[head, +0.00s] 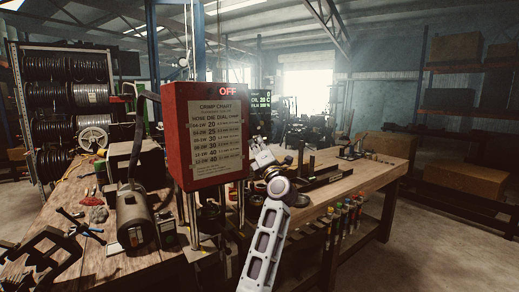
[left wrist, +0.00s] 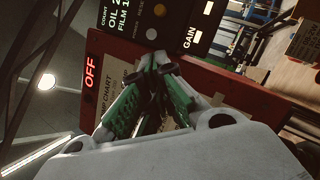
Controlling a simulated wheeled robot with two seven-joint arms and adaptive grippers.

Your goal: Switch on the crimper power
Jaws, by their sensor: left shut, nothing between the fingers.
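The red crimper (head: 206,135) stands on the bench in the head view, with a lit red OFF sign (head: 233,91) at its top and a crimp chart on its front. In the left wrist view the crimper (left wrist: 225,85) appears turned on its side, with the OFF sign (left wrist: 91,73) at left. My left gripper (left wrist: 158,68) is shut and empty, with its green fingers in front of the crimper's red edge. In the head view its white wrist (head: 262,157) is just right of the crimper; the fingers are hard to make out. I cannot identify a power switch. My right gripper is not in view.
A dark panel (left wrist: 160,22) with oil and film readings, round buttons and a GAIN label is beyond the fingers. A dark motor-like cylinder (head: 134,215) and loose parts lie on the bench left of the crimper. The wooden bench top (head: 375,160) has bare room at right.

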